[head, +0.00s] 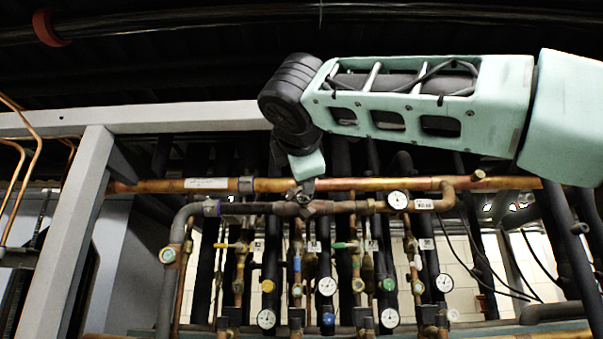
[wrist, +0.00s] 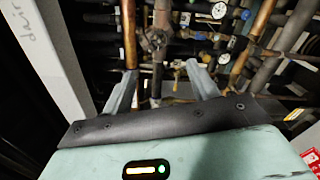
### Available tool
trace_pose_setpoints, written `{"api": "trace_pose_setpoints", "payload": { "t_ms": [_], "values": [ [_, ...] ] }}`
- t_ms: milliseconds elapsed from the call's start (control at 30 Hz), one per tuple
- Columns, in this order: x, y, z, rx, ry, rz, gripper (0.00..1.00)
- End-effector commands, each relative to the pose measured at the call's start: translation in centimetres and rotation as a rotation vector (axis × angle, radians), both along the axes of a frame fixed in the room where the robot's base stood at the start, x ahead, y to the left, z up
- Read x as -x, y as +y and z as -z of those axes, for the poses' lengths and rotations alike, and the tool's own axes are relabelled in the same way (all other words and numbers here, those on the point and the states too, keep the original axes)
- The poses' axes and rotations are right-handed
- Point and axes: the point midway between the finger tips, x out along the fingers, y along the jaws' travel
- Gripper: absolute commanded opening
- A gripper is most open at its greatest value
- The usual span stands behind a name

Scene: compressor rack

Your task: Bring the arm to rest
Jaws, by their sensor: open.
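My gripper (wrist: 162,82) shows in the wrist view with its two grey fingers spread apart and nothing held between them. Beyond the fingers are copper pipes and a round valve fitting (wrist: 154,40). In the head view my teal arm reaches in from the right, bends at a black joint and points away toward the rack. The fingers are not clear there, so I cannot tell how far they are from the pipes.
A horizontal copper pipe (head: 412,184) crosses the rack below my arm. Several gauges (head: 327,286) and valves sit under it. A grey steel post (head: 78,222) stands at the left, under a pale beam (head: 190,116). Loose black cables hang at the right.

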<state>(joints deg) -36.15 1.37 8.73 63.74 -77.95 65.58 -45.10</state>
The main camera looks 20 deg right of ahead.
Motion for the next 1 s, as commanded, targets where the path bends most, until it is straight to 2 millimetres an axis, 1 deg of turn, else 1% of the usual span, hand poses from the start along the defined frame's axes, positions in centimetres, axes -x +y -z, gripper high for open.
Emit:
{"api": "trace_pose_setpoints", "payload": {
  "t_ms": [133,667,700,733,767,867,967,1000],
  "values": [
    [0.5,0.2,0.0,0.0,-0.001,-0.001,0.59],
    [0.4,0.1,0.0,0.0,-0.001,0.0,0.59],
    [0.4,0.1,0.0,0.0,0.0,-0.001,0.59],
    [0.3,0.3,0.4,-0.003,0.009,-0.006,0.59],
    [0.1,0.6,1.0,-0.007,0.02,-0.013,0.59],
    [-0.6,2.1,4.6,-0.04,0.092,-0.058,0.59],
    [-1.2,4.2,10.6,-0.105,0.215,-0.117,0.59],
    [-1.2,5.0,13.4,-0.138,0.273,-0.135,0.59]
  ]
}}
